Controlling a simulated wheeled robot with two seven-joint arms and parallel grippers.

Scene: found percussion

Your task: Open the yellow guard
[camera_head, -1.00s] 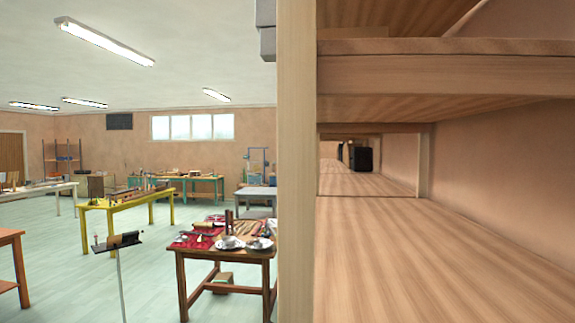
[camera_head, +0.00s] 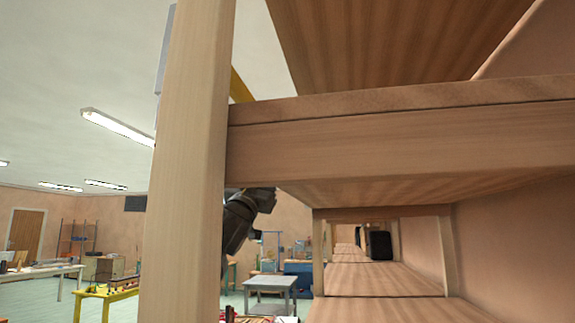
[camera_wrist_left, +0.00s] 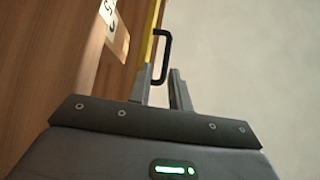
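The yellow guard (camera_wrist_left: 151,45) shows in the left wrist view as a narrow yellow strip along the edge of a wooden face. A black bracket-shaped handle (camera_wrist_left: 167,48) stands out from it. My left gripper (camera_wrist_left: 161,78) is open, with its two fingers apart near the handle's lower end. I cannot tell whether either finger touches it. In the head view, a yellow piece (camera_head: 241,87), perhaps the guard, shows behind the wooden post. A dark part of my arm shows below it, partly hidden by the post. My right gripper is not in view.
A wooden shelf post (camera_head: 187,160) and a thick shelf board (camera_head: 400,125) stand close in front of my head camera. A black box (camera_head: 379,245) sits farther along the shelf. A grey table (camera_head: 270,284) stands beyond on the open floor.

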